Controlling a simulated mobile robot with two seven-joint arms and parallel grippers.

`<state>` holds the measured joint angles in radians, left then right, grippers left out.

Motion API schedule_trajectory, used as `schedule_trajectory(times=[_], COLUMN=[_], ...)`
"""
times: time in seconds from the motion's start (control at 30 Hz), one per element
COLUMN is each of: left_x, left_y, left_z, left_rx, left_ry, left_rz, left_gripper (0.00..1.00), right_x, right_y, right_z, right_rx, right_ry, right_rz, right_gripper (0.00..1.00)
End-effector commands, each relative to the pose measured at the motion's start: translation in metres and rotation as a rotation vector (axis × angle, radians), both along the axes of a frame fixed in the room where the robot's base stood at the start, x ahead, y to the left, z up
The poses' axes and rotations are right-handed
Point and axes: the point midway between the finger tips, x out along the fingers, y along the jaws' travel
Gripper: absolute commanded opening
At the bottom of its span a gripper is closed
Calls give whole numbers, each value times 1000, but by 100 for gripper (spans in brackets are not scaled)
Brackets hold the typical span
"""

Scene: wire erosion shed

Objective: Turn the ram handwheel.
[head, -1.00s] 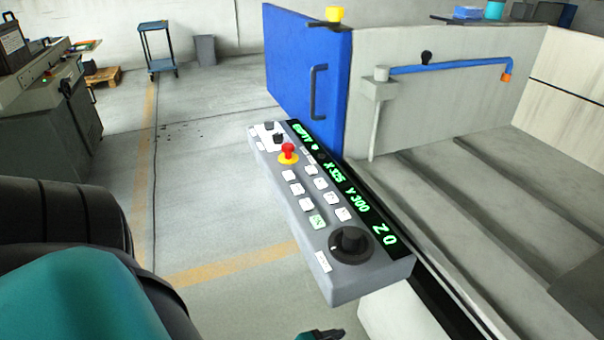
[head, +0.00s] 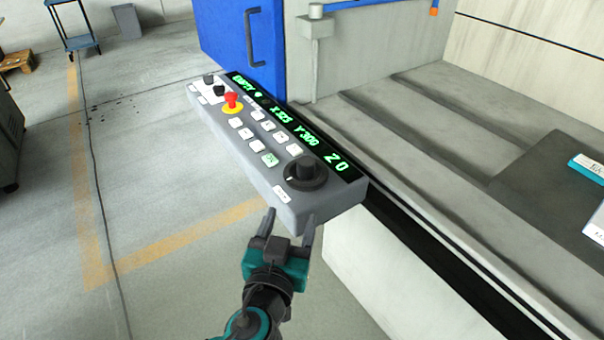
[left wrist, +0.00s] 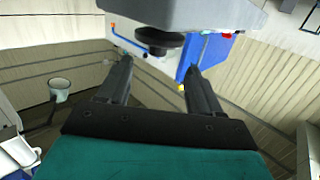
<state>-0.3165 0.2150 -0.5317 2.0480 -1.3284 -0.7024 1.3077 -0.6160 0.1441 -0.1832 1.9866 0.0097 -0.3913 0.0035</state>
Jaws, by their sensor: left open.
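The ram handwheel, a black round knob (head: 306,172), sits at the near right end of the grey control panel (head: 255,172), below the green "Z 0" readout. My left gripper (head: 289,226) comes up from below in the head view, fingers apart and empty, at the panel's near lower edge. In the left wrist view the handwheel (left wrist: 153,46) shows as a dark disc on the grey panel (left wrist: 185,12), beyond the open left gripper (left wrist: 158,68). No finger is around the handwheel. My right gripper is out of view.
The panel carries a red emergency stop (head: 232,101), several white buttons and small black switches. A blue door (head: 226,40) stands behind it. The grey machine bed (head: 430,150) lies to the right. Open floor (head: 160,170) with a yellow line lies to the left.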

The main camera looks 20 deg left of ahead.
Motion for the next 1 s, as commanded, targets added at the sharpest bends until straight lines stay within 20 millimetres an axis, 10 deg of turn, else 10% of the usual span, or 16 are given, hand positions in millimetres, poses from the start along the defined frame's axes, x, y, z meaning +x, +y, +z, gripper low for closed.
schedule_trajectory(times=[0.27, 1.0], left_x=[12, 126], left_y=[-1, 13], left_z=[18, 16], left_rx=[-19, -19], left_ry=[-79, -73], left_rz=[12, 12], left_gripper=[65, 65], right_x=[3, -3], right_y=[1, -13], right_z=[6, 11], right_rx=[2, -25], right_ry=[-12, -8], right_rz=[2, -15], right_gripper=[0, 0])
